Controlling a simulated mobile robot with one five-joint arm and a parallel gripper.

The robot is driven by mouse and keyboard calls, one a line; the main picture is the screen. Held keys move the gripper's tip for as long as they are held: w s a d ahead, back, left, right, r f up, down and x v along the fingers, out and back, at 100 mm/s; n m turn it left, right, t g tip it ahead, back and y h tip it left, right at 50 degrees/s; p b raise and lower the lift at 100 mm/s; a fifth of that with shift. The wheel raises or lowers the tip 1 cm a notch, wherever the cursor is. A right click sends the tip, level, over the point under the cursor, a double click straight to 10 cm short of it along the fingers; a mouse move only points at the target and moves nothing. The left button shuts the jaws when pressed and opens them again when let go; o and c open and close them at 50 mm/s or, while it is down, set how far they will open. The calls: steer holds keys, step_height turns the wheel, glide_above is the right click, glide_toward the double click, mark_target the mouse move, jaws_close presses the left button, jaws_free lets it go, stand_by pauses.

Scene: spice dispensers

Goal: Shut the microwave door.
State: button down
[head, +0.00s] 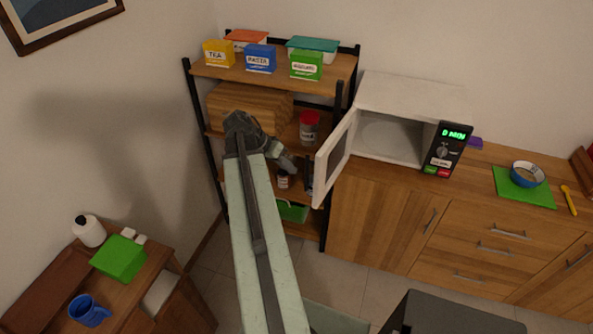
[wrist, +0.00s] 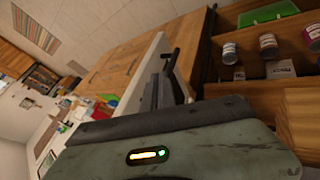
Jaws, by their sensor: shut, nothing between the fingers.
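The white microwave (head: 405,105) stands on the wooden counter with its dark control panel on the right. Its door (head: 336,158) is hinged at the left and stands wide open, jutting out past the counter's front edge. The cavity shows and looks empty. My gripper (head: 292,168) is shut and empty, to the left of the door, in front of the shelf. In the wrist view the dark fingers (wrist: 172,70) point alongside a pale upright panel (wrist: 140,76), which looks like the door. I cannot tell whether they touch.
A shelf rack (head: 210,75) with boxes, a red-lidded jar (head: 309,127) and cans stands left of the microwave. Right on the counter are a blue bowl (head: 527,174) on a green mat and a yellow utensil (head: 568,200). A low cabinet with a blue mug (head: 88,311) is at lower left.

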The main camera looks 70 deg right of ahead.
steer(key=b+x, duration=0.8)
steer(key=x, duration=0.2)
steer(key=shift+s, duration=0.25)
